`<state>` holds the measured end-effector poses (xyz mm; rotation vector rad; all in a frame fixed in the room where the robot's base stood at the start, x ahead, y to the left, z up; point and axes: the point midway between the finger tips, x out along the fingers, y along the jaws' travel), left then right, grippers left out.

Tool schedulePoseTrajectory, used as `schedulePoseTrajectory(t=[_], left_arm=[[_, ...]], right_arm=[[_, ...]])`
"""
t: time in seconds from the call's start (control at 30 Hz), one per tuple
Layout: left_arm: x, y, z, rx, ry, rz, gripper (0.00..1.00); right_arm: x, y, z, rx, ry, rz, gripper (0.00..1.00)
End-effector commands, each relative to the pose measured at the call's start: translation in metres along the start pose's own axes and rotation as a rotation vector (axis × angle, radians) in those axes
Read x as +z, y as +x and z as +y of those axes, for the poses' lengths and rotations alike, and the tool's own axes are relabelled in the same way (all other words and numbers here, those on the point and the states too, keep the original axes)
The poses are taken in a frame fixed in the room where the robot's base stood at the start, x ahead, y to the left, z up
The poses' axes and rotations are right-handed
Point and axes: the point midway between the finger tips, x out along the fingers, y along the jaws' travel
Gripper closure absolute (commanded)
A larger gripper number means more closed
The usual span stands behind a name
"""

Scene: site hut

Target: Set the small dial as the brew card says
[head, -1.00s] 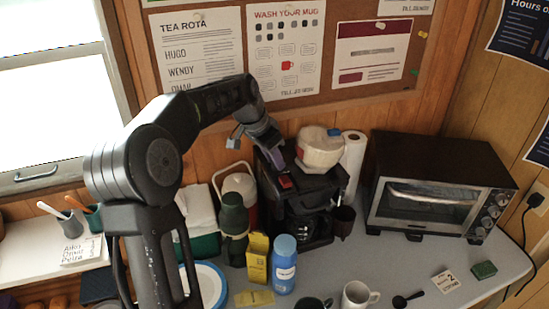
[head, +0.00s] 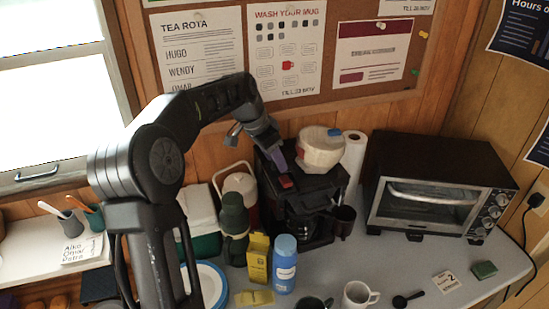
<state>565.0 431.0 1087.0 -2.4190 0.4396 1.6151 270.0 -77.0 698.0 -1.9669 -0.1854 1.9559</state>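The black coffee maker (head: 318,187) stands at the back of the counter with a red switch (head: 286,182) on its top. I cannot make out a small dial on it. A small card (head: 446,281) with a large "2" and a smaller word lies on the counter at the right, partly legible. My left gripper (head: 257,147) is above the back left of the coffee maker, its fingers apart and nothing seen between them. One purple finger hangs close above the machine's top; I cannot tell if it touches. My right gripper is not in view.
A toaster oven (head: 440,188) with several knobs stands at the right. A paper roll (head: 353,160) is behind.

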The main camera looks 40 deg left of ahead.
Motion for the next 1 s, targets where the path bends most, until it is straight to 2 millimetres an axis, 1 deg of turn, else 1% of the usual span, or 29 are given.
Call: schedulePoseTrajectory(t=[0.2, 0.33, 0.47, 0.7, 0.83, 1.0], left_arm=[[0.000, -0.001, 0.000, 0.000, 0.000, 0.000, 0.55], [0.000, -0.008, 0.000, -0.001, 0.000, 0.000, 0.55], [0.000, -0.025, -0.001, -0.003, 0.000, 0.003, 0.55], [0.000, -0.064, -0.001, -0.002, 0.000, 0.001, 0.55], [0.000, -0.076, 0.000, -0.001, 0.000, 0.000, 0.55], [0.000, -0.078, 0.000, 0.000, 0.000, 0.000, 0.55]], right_arm=[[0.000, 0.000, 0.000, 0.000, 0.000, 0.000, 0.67], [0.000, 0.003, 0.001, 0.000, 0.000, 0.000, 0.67], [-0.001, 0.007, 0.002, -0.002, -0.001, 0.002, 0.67], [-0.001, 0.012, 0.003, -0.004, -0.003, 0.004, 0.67], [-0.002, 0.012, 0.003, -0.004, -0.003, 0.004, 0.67], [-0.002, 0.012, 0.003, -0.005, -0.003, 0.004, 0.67]])
